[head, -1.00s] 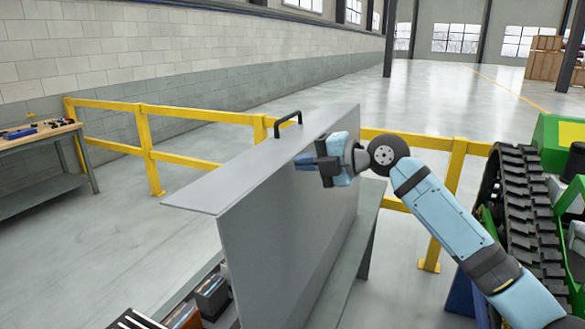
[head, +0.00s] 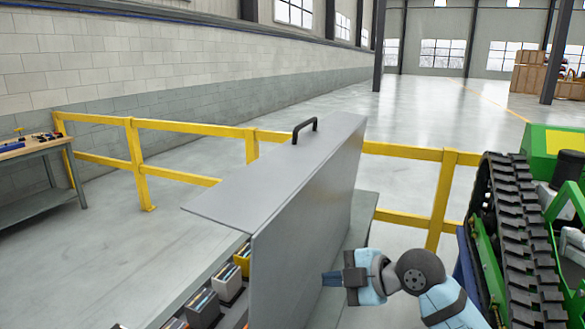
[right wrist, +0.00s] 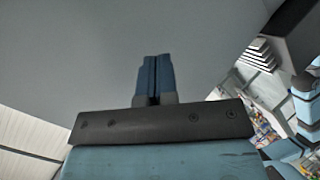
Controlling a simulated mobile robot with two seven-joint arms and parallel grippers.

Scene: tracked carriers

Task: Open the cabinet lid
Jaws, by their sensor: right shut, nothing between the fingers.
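The grey cabinet lid (head: 310,210) stands raised in the head view, with its large flat panel steep. A narrower bent flange (head: 250,185) runs along its top and carries a black handle (head: 305,130). My right gripper (head: 331,279) is shut and empty, beside the right-hand face of the large panel, low down and well below the handle. Whether its tips touch the panel I cannot tell. In the right wrist view the blue fingers (right wrist: 155,77) are together against a plain grey surface. My left gripper is out of view.
Boxes (head: 227,283) in the cabinet show left of the lid. A yellow railing (head: 180,175) runs behind. A green tracked machine with a black track (head: 515,240) stands close on the right. A workbench (head: 35,150) is at far left.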

